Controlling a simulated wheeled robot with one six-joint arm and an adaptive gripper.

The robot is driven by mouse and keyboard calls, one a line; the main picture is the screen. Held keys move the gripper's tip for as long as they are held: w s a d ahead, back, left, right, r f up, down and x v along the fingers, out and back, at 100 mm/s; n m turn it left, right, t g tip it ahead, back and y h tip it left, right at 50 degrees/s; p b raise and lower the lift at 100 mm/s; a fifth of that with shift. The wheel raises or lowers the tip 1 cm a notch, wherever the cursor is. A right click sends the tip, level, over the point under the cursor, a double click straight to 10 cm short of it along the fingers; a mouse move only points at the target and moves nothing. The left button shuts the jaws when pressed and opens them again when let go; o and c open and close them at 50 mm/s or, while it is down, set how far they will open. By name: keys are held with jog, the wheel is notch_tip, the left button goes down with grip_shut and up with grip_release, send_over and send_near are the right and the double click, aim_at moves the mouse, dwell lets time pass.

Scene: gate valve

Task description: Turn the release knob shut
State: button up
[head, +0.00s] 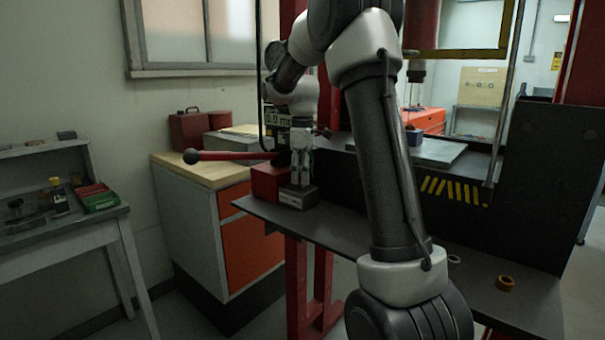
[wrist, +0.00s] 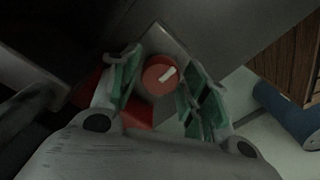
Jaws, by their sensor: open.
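The release knob (wrist: 160,75) is a round red knob with a white bar marked across its face. In the wrist view it sits between my two open fingers, and the bar runs diagonally from lower left to upper right. My gripper (wrist: 155,88) has green-padded fingers on either side of the knob, with a gap visible to each. I cannot tell the exact depth between fingertips and knob. In the head view my gripper (head: 301,180) points down over the grey block (head: 298,197) on the dark shelf. The knob itself is hidden there.
A red lever with a black ball end (head: 230,156) sticks out left of the red pump body (head: 268,183). The dark shelf (head: 350,240) carries an orange ring (head: 506,283) at right. A wood-topped cabinet (head: 200,165) stands behind left. A workbench (head: 60,230) stands far left.

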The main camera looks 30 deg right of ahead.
jog(key=c, duration=0.8)
jog(key=shift+m, duration=0.4)
jog(key=m, duration=0.8)
jog(key=shift+m, duration=0.3)
jog(key=m, duration=0.4)
jog(key=shift+m, duration=2.2)
